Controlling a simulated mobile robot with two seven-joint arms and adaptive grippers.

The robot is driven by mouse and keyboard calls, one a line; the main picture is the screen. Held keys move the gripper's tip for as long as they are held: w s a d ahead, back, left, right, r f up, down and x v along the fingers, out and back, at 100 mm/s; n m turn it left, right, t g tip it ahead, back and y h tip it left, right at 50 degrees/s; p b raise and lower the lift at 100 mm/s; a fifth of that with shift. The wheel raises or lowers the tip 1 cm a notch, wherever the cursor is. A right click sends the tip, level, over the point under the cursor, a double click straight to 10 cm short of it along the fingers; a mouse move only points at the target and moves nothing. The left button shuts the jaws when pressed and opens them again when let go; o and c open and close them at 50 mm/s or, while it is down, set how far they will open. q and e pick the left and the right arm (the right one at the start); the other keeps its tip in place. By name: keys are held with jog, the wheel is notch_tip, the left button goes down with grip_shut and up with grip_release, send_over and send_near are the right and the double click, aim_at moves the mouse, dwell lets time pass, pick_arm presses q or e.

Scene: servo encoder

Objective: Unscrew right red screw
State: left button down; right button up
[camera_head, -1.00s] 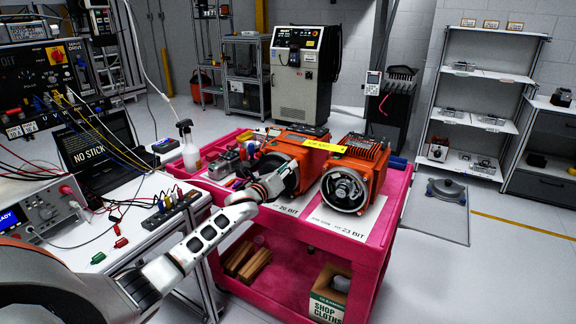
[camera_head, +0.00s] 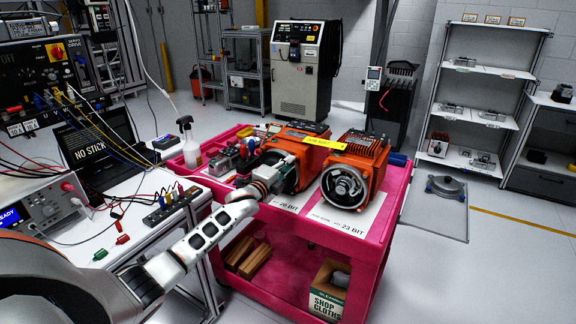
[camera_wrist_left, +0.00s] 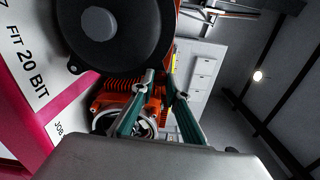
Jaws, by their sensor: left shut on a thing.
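Two orange servo motors stand on the pink cart: the left motor (camera_head: 306,147) and the right motor (camera_head: 371,178). My left gripper (camera_head: 281,167) is at the front of the left motor and covers part of it. In the left wrist view a round black cover (camera_wrist_left: 118,38) fills the top, and my left fingers (camera_wrist_left: 159,78) reach up to its lower right rim. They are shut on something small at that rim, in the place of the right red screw. The screw itself is hidden by the fingertips. My right gripper is in neither current view.
The pink cart (camera_head: 392,205) has a spray bottle (camera_head: 188,145) and small parts at its left. A white bench with cables and a power strip (camera_head: 172,207) is close to my left arm.

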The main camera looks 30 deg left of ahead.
pick_arm(q)
jog(key=m, duration=2.6)
jog(key=shift+r, duration=0.35)
dwell(1.5)
dwell(0.4)
